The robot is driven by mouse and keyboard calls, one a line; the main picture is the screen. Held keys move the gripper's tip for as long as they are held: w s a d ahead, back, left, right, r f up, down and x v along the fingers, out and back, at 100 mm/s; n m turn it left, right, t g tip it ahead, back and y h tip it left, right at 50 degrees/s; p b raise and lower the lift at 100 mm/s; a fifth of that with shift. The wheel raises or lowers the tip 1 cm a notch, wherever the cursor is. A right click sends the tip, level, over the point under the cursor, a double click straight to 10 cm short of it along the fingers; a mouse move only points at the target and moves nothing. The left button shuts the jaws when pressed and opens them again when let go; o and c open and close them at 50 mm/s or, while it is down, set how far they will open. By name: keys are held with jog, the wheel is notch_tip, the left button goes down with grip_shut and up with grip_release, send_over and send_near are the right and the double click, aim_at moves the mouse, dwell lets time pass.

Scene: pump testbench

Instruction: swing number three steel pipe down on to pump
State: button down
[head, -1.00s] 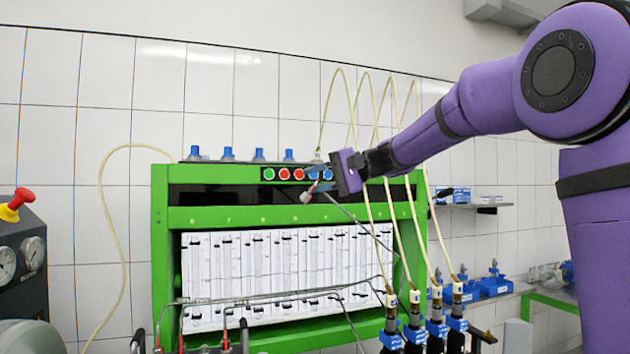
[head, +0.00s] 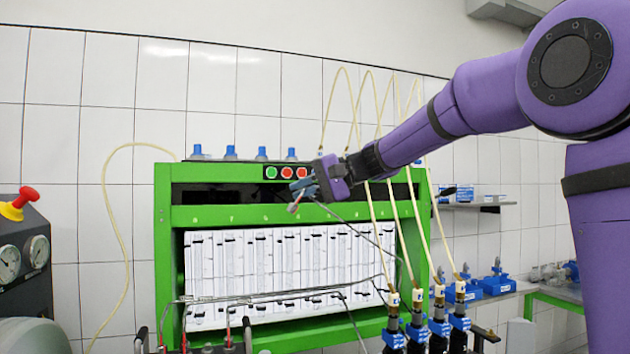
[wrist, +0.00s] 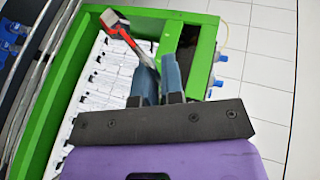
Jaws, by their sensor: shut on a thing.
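My gripper (head: 303,185) is in front of the top rail of the green testbench, below the row of buttons. It is shut on the upper end of a thin steel pipe (head: 330,211), which has a red-marked tip on its left. The pipe slants down to the right across the white panel. In the wrist view the gripper fingers (wrist: 160,80) close on the pipe (wrist: 126,42), whose red and grey end sticks out beyond them. Pumps (head: 394,325) with blue parts stand at the lower right. I cannot read a number on the pipe or the pumps.
The green testbench (head: 163,250) holds a white panel of tubes (head: 205,270). Other steel pipes (head: 260,297) lie low across its front. Yellow hoses (head: 377,240) hang down to the pumps. A gauge box with a red knob (head: 22,198) stands at the left.

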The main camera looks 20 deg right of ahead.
jog(key=a+f+n+h, duration=0.1)
jog(key=a+f+h, duration=0.4)
jog(key=a+f, duration=1.2)
notch_tip(320, 180, down, 3)
jog(key=shift+a+r+n+g, duration=0.2)
jog(key=shift+n+g, duration=0.1)
jog(key=shift+g, duration=0.1)
jog(key=c, duration=1.3)
grip_release()
jog(key=v, duration=1)
jog(key=shift+r, duration=0.4)
jog(key=shift+s+d, duration=0.1)
